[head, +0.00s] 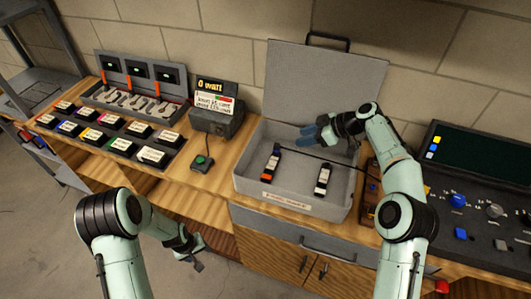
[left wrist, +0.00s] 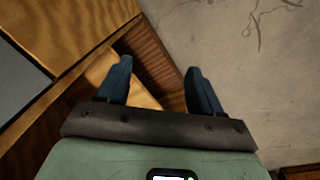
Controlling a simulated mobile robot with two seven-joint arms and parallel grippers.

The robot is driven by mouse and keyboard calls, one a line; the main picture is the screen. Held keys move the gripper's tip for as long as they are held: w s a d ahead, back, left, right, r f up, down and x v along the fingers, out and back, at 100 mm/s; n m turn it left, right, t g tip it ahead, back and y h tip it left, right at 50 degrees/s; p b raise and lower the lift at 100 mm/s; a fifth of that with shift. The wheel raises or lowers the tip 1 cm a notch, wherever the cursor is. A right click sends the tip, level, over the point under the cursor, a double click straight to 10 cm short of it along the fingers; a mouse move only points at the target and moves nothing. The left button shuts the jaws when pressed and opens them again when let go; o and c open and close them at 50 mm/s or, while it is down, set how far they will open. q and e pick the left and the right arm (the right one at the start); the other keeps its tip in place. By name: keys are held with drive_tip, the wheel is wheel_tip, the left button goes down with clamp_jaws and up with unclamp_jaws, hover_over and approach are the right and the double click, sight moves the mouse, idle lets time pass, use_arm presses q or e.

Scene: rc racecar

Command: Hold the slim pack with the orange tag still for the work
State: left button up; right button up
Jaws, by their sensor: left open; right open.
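A slim dark pack with an orange tag and a white label (head: 270,166) lies in the left part of an open grey case (head: 241,183). A second slim pack with a white label (head: 322,180) lies to its right in the case. My right gripper (head: 312,134) is open over the back of the case, beyond and apart from both packs. My left gripper (head: 199,258) is low in front of the bench, well away from the case. In the left wrist view its two blue fingers (left wrist: 159,78) are spread with nothing between them.
A dark cable runs from the case toward a small brown block (head: 369,205). A green-button box (head: 202,162) and a display unit (head: 216,118) stand left of the case. Farther left are several labelled packs and a charger rack (head: 130,100). A control console (head: 485,200) is at right.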

use_arm(q)
drive_tip(key=w+a+r+n+t+y, duration=0.1)
drive_tip(key=w+a+r, duration=0.3)
drive_tip(key=w+r, duration=0.3)
drive_tip(key=w+a+r+n+t+y, duration=0.1)
drive_tip(key=w+a+r, duration=0.35)
drive_tip(key=r, duration=0.45)
wheel_tip(320, 180, up, 18)
drive_tip(key=m+t+h, duration=0.1)
drive_tip(key=m+t, duration=0.1)
drive_tip(key=m, duration=0.7)
hover_over(270, 169)
drive_tip(key=s+a, duration=0.3)
drive_tip(key=a, duration=0.7)
drive_tip(key=shift+s+a+f, duration=0.15)
drive_tip(key=shift+s+a, duration=0.05)
drive_tip(key=s+d+m+h, duration=0.1)
drive_tip(key=s+d+m, duration=0.1)
drive_tip(key=d, duration=0.6)
drive_tip(key=shift+g, duration=0.4)
drive_tip(key=x, duration=0.9)
drive_tip(key=d+x, duration=0.1)
drive_tip(key=x, duration=0.3)
drive_tip(key=shift+f, duration=0.4)
